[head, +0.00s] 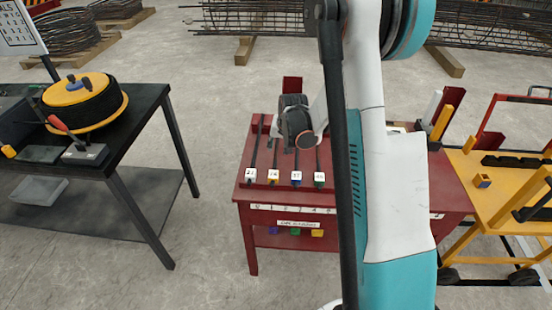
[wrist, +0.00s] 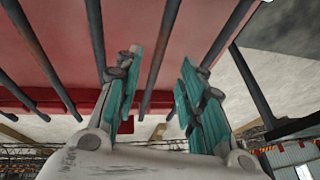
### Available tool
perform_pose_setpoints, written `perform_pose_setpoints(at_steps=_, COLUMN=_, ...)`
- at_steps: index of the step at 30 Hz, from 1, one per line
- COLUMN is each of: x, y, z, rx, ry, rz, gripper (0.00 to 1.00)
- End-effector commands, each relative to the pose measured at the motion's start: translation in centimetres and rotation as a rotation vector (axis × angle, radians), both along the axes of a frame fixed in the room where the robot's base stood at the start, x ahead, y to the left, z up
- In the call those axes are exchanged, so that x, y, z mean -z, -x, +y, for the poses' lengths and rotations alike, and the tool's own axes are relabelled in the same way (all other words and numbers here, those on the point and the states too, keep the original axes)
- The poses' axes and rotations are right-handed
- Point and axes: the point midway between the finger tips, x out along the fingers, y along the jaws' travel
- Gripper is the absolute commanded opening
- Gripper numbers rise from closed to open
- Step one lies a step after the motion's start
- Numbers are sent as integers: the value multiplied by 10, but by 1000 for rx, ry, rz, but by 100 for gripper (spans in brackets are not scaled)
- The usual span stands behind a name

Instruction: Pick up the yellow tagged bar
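Several dark bars lie side by side on the red table, each with a white tag at its near end. The yellow tagged bar (head: 276,152) is second from the left; its tag shows a yellow lower edge. The bar to its right has a blue-edged tag (head: 296,177). My gripper (head: 297,122) is over the far part of the bars, partly hidden by my arm. In the wrist view my gripper (wrist: 160,95) is open, with one dark bar (wrist: 160,58) between its teal fingers, not clasped. I cannot tell that bar's tag colour there.
The red table (head: 245,193) has colored tags along its front shelf. A black workbench (head: 150,100) with a yellow-and-black reel (head: 82,100) stands at left. A yellow cart (head: 500,205) stands close at right. Concrete floor is clear between workbench and red table.

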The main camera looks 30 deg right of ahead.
Motion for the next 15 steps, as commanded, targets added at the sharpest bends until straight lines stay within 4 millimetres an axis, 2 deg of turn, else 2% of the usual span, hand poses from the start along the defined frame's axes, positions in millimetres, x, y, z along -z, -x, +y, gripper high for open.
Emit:
perform_pose_setpoints(at_steps=5, x=10, y=-2, z=0, rx=0, ry=0, rz=0, gripper=36)
perform_pose_setpoints(at_steps=12, x=44, y=-10, z=0, rx=-1, ry=0, rz=0, gripper=36)
perform_pose_setpoints(at_steps=15, x=52, y=-14, z=-1, rx=-1, ry=0, rz=0, gripper=36)
